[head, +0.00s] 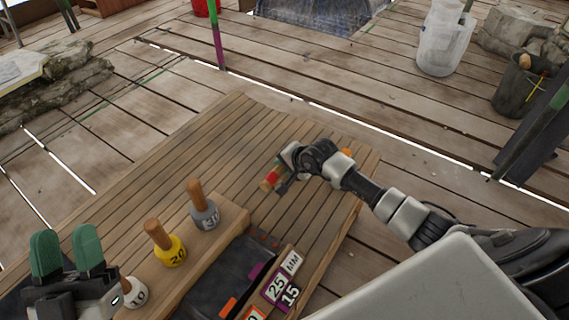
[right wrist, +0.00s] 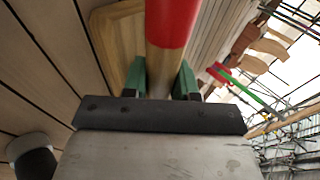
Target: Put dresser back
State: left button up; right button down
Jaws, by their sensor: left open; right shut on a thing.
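My right gripper (head: 284,182) is shut on a wooden stick-like tool with a red band (head: 271,178), which I take to be the dresser. It is held over the slatted wooden table (head: 235,125); I cannot tell whether it touches the table. In the right wrist view the tool's red band (right wrist: 171,22) and pale wooden shaft run between the green fingers (right wrist: 160,80). The tool's far end is cut off there. My left gripper (head: 67,252), with green fingertips, is open and empty at the lower left, near the white number-10 piece (head: 134,292).
A wooden rack (head: 233,222) holds wooden-handled pieces: yellow 20 (head: 170,250) and grey 30 (head: 204,215). Beside it is a black tray (head: 215,283) with coloured items and number tiles (head: 275,287). The table's far part is clear. A white bucket (head: 444,45) stands beyond.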

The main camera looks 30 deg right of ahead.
jog(key=c, duration=1)
grip_release()
jog(key=shift+o, duration=0.6)
jog(key=shift+s+f, duration=0.1)
